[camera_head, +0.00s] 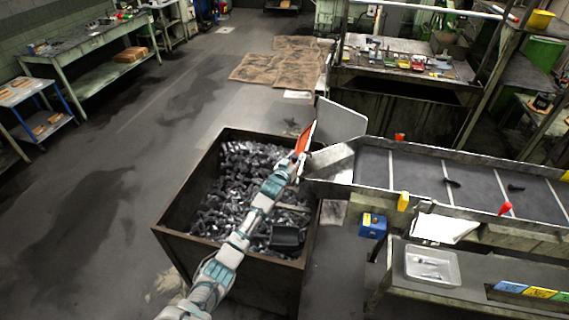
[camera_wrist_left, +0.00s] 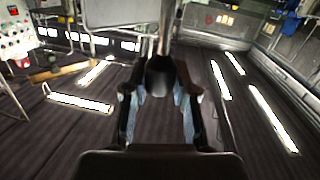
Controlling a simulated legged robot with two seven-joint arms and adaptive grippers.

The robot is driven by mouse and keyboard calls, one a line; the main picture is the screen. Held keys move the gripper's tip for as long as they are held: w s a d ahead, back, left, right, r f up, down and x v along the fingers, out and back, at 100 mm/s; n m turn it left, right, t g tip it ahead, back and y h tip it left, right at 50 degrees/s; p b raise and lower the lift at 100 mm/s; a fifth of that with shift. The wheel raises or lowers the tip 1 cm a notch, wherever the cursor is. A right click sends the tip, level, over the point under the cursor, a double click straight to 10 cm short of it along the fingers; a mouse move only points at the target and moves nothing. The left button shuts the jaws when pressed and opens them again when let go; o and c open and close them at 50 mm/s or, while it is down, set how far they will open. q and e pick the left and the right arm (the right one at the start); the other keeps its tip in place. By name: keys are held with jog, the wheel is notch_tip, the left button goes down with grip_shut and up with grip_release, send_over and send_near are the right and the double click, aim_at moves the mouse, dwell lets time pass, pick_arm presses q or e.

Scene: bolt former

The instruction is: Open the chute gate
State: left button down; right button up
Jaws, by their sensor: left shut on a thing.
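The chute gate (camera_head: 342,121) is a grey plate that stands tilted up above the metal chute mouth (camera_head: 332,166), at the left end of the conveyor. An orange-red part (camera_head: 305,138) stands at its left side. My left arm reaches over the bolt bin, and my left gripper (camera_head: 297,160) is at the lower end of that part. In the left wrist view, the fingers of my left gripper (camera_wrist_left: 160,92) are shut around a dark rounded handle (camera_wrist_left: 160,74) on a rod. A grey plate (camera_wrist_left: 120,12) shows above it. My right gripper is not in view.
A rusty open bin (camera_head: 232,254) full of dark bolts stands below the chute, with a black scoop (camera_head: 287,237) inside. The floor at left is clear.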

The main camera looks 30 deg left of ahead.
pick_arm(q)
jog(key=w+d+f+m+g+y+b, duration=0.1)
jog(key=w+d+f+m, duration=0.1)
jog(key=d+m, duration=0.5)
jog(key=shift+d+f+y, duration=0.3)
jog(key=shift+d+f, duration=0.45)
jog(key=shift+d, duration=0.3)
jog(key=shift+f, duration=0.1)
jog(key=c, duration=1.2)
grip_release()
jog(key=o, duration=0.3)
jog(key=shift+w, duration=0.15)
